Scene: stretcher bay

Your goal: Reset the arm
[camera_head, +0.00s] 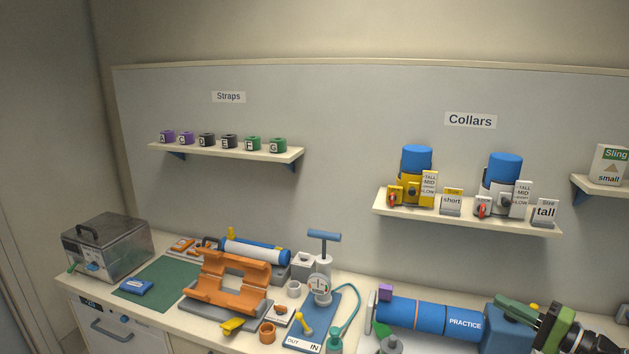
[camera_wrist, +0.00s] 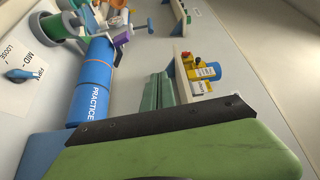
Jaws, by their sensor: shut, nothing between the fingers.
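My gripper (camera_head: 508,309) is at the lower right of the head view, green and black, in front of the blue block at the end of the PRACTICE cylinder. In the wrist view its two green fingers (camera_wrist: 158,92) lie side by side, closed, with nothing between them. In that view they are raised between the blue PRACTICE cylinder (camera_wrist: 93,85) and the collar shelf. In the head view the cylinder (camera_head: 425,316) lies on the counter, left of my gripper.
An orange cradle (camera_head: 228,284), a pump (camera_head: 322,275) and a metal box (camera_head: 105,246) crowd the counter. The collar shelf (camera_head: 470,217) holds blue-topped collars above. A strap shelf (camera_head: 225,150) is at left. A green mat (camera_head: 158,283) has some bare room.

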